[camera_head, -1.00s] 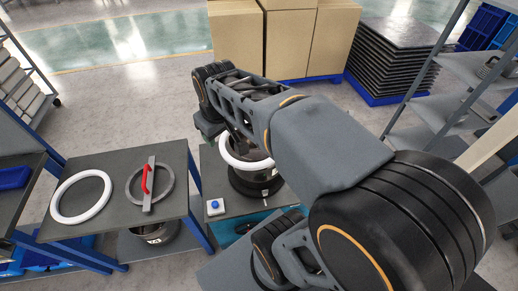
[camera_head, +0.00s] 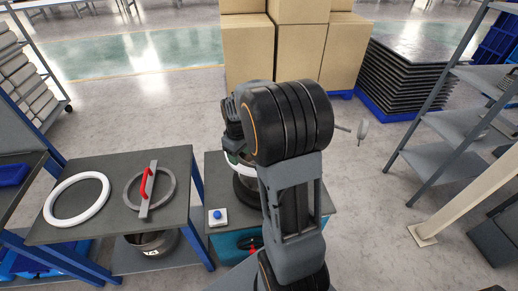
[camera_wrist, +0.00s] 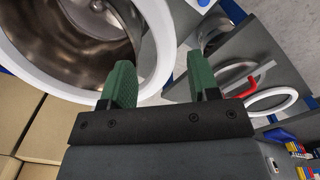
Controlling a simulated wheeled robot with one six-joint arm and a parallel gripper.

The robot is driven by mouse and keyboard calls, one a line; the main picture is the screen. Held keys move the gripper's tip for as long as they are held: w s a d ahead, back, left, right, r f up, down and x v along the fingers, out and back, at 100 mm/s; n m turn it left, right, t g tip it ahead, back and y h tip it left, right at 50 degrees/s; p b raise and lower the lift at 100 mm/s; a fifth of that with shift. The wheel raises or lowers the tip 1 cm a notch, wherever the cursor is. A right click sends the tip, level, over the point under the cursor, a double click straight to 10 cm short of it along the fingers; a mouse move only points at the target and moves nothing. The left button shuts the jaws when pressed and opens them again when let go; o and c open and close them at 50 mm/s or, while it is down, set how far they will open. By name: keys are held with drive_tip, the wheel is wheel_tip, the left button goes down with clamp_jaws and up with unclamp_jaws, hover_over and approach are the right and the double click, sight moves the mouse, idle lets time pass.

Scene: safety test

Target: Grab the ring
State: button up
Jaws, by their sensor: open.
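A white ring sits on the rim of a metal pot. In the wrist view the white ring (camera_wrist: 164,35) is large at the upper left, with the shiny pot (camera_wrist: 95,35) inside it. My gripper (camera_wrist: 159,62) is open, with two green fingers. Its left finger overlaps the ring's inner side in the picture and its right finger is outside, so the rim appears between them; contact cannot be told. In the head view my arm hides the gripper and most of this ring. Another white ring (camera_head: 52,208) lies flat on the left table.
A grey ring with a red handle (camera_head: 147,184) lies on the left table (camera_head: 110,228). A white box with a blue button (camera_head: 218,217) stands left of the pot. Cardboard boxes (camera_head: 248,55) stand behind, shelves (camera_head: 440,125) at right. Floor between is open.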

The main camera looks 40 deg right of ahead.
drive_tip(key=shift+w+f+p, duration=0.2)
drive_tip(key=shift+f+p, duration=0.15)
drive_tip(key=shift+f, duration=2.65)
clamp_jaws()
